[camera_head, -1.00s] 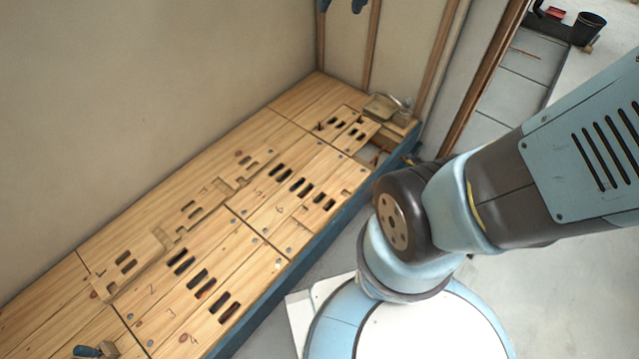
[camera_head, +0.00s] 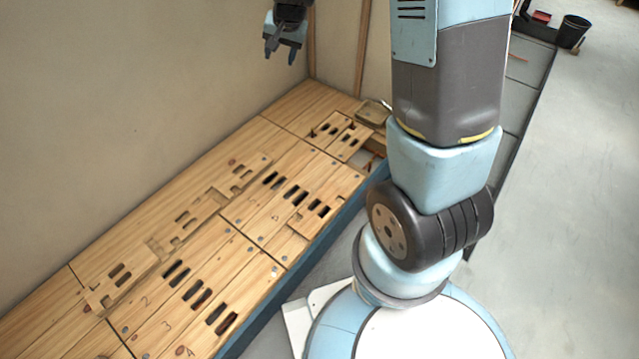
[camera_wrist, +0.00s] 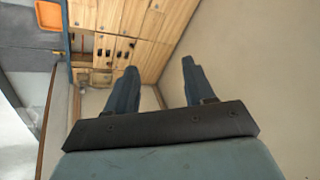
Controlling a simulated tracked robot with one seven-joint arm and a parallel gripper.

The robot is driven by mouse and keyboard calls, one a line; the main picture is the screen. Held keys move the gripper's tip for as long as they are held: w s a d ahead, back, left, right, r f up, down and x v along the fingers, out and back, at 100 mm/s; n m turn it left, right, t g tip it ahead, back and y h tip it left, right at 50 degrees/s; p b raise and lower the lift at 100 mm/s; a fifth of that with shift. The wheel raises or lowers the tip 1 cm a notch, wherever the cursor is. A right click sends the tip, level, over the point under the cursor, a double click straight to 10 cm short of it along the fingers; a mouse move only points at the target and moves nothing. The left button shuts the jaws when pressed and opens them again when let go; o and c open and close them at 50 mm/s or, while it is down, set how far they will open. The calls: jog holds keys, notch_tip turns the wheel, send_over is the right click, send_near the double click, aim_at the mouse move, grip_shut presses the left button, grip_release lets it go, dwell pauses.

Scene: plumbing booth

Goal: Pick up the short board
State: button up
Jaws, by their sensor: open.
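My gripper (camera_head: 280,50) is open and empty, high by the back wall near the far end of the wooden deck. Its two fingers also show apart in the wrist view (camera_wrist: 158,75), with the deck beyond them. Short slotted boards (camera_head: 341,136) lie at the deck's far end, below and to the right of my gripper, well apart from it. Other slotted pieces (camera_head: 118,284) lie along the wall side. I cannot tell for certain which one is the short board.
The wooden deck (camera_head: 147,224) has numbered, slotted panels and a blue front edge (camera_head: 330,225). A pale box-like thing (camera_head: 373,112) sits at its far end, near an opening. An orange tray (camera_wrist: 49,15) shows in the wrist view. A black bucket (camera_head: 573,30) stands far right.

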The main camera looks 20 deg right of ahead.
jog(key=w+a+f+m+h, duration=0.1)
jog(key=w+f, duration=0.2)
jog(key=f, duration=0.5)
jog(key=w+a+f+m, duration=0.1)
jog(key=w+f, duration=0.1)
jog(key=f, duration=0.7)
jog(key=m+g+h, duration=0.2)
jog(key=m+h, duration=0.2)
send_near(319, 209)
jog(key=x, duration=0.3)
jog(key=shift+w+a+f, duration=0.2)
jog(key=shift+a+f, duration=0.05)
jog(key=shift+f, duration=0.05)
jog(key=shift+d+x, duration=0.15)
jog(key=shift+x, duration=1.15)
jog(key=shift+d+x, duration=0.2)
jog(key=shift+x, duration=1.15)
jog(key=shift+s+r, duration=0.1)
jog(key=shift+r, duration=0.05)
jog(key=shift+c, duration=0.4)
grip_shut()
